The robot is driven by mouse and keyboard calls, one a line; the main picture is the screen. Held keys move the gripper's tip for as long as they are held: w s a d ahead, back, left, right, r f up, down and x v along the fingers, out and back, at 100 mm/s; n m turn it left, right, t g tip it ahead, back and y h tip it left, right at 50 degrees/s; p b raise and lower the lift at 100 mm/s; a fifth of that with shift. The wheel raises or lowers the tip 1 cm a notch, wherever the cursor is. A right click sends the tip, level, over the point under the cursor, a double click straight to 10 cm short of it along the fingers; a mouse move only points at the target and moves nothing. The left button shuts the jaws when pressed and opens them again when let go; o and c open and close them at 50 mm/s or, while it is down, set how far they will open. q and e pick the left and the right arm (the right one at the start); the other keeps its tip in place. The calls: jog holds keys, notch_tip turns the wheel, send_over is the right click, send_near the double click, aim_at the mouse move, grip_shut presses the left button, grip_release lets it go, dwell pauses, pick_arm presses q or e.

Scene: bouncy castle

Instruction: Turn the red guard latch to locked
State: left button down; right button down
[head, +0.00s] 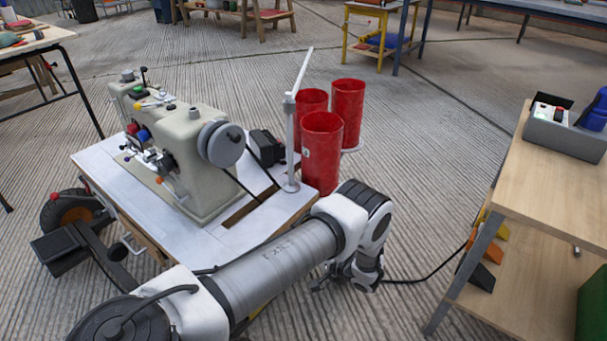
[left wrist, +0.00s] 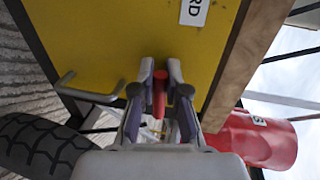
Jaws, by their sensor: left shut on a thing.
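The red guard latch (left wrist: 159,92) shows in the left wrist view as a short red bar on a yellow panel (left wrist: 95,35). It points along the gripper's fingers in that picture. My left gripper (left wrist: 160,70) is shut on the latch, one finger on each side. A white label (left wrist: 194,10) on the panel shows the letters "RD"; the rest is cut off. In the head view my left arm reaches around the near side of the sewing machine table (head: 205,240), and the latch is hidden there. My right gripper is not in view.
A sewing machine (head: 185,155) stands on the table. Red cylinders (head: 322,150) stand at its right corner; one red cylinder (left wrist: 255,140) is close to the gripper in the wrist view. A metal handle (left wrist: 88,92) and black tyre (left wrist: 40,145) lie left. A wooden workbench (head: 545,190) is right.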

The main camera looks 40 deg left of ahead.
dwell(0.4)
pick_arm(q)
jog(key=c, duration=1.2)
grip_release()
jog(key=v, duration=1.2)
